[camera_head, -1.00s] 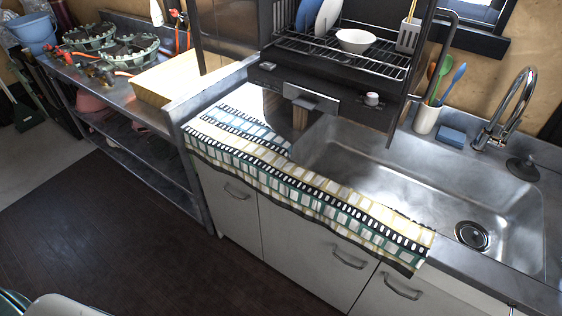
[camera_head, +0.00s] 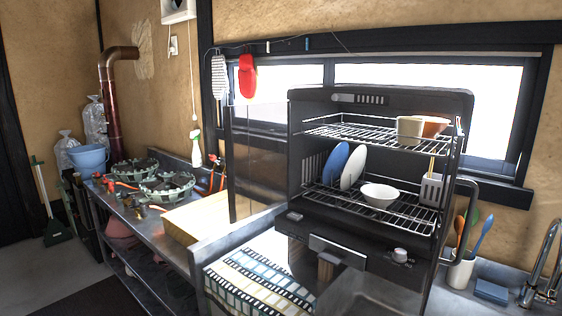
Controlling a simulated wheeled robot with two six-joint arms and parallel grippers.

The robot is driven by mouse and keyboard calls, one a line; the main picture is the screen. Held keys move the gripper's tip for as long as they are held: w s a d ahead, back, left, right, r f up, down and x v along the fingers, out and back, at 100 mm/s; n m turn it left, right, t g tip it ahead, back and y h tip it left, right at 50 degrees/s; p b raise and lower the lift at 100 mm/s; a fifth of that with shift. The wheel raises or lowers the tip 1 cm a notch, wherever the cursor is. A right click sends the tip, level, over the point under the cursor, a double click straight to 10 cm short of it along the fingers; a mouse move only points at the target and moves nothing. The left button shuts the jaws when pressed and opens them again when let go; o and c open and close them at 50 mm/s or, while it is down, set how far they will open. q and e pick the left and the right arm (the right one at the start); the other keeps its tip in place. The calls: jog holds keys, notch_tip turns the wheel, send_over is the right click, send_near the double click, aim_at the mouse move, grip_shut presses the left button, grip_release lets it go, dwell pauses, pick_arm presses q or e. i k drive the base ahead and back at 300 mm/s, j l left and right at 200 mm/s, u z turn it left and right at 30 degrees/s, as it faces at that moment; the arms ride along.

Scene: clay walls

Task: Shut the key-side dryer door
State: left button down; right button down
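A black dish dryer (camera_head: 380,96) stands on the counter with its front open, showing two wire racks. Its left door, a tinted see-through panel (camera_head: 258,160), stands swung out to the left. Its right door (camera_head: 440,235) looks swung out toward me, seen nearly edge-on, with a dark curved handle (camera_head: 474,200) beside it. A round light knob (camera_head: 400,255) sits at the right of the lower front panel, and a small button-like piece (camera_head: 295,216) at its left. I cannot tell which side counts as the key side. Neither of my grippers is in view.
Blue and white plates (camera_head: 352,167) and a white bowl (camera_head: 380,196) sit on the lower rack. A utensil cup (camera_head: 460,272), blue sponge (camera_head: 491,291) and faucet (camera_head: 541,265) are right of the dryer. A wooden box (camera_head: 197,219) stands left, close to the left door.

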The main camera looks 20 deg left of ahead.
aim_at(258, 136)
jog(key=i+j+z, duration=0.1)
jog(key=j+z, duration=0.2)
jog(key=z, duration=0.2)
jog(key=j+z, duration=0.3)
jog(key=z, duration=0.2)
jog(key=j+z, duration=0.1)
jog(key=j, duration=0.35)
jog(key=k+j+z, duration=0.1)
jog(key=j, duration=0.35)
jog(key=j+z, duration=0.1)
jog(key=j, duration=0.35)
jog(key=k+j+z, duration=0.1)
jog(key=j, duration=0.35)
jog(key=k+j+z, duration=0.1)
jog(key=j, duration=0.3)
jog(key=k+j+z, duration=0.1)
jog(key=j, duration=0.35)
jog(key=k+j, duration=0.15)
jog(key=j, duration=0.25)
jog(key=k+j, duration=0.1)
jog(key=j, duration=0.3)
jog(key=k+j, duration=0.15)
jog(key=j, duration=0.2)
